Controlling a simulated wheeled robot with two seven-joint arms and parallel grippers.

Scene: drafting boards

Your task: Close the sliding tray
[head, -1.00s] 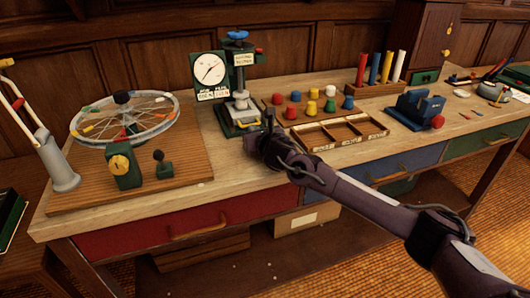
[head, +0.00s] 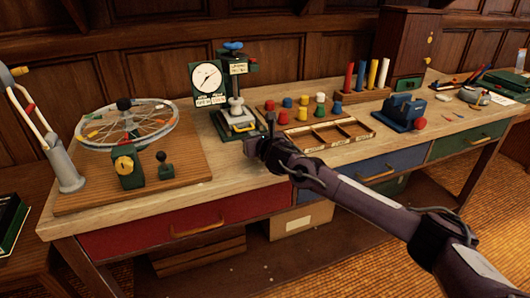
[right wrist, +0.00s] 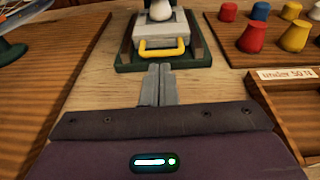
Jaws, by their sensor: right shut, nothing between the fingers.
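The sliding tray (right wrist: 160,38) is a grey plate with a yellow handle (right wrist: 162,52) on its front. It sits in the dark green base (right wrist: 190,62) of the dial press (head: 238,80) and carries a pale, rounded weight (right wrist: 161,10). In the head view the tray (head: 240,125) shows at the press's foot, its front by the base's front edge. My right gripper (head: 270,124) is shut and empty. In the right wrist view its fingertips (right wrist: 158,70) point at the handle from just in front, apparently without gripping it. My left gripper is out of view.
A wooden board with a spoked wheel (head: 126,125) stands left of the press. On the right are a rack of coloured knobs (head: 303,108) and a divided wooden box (head: 325,133), close beside my right gripper. Bare bench top lies in front of the press.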

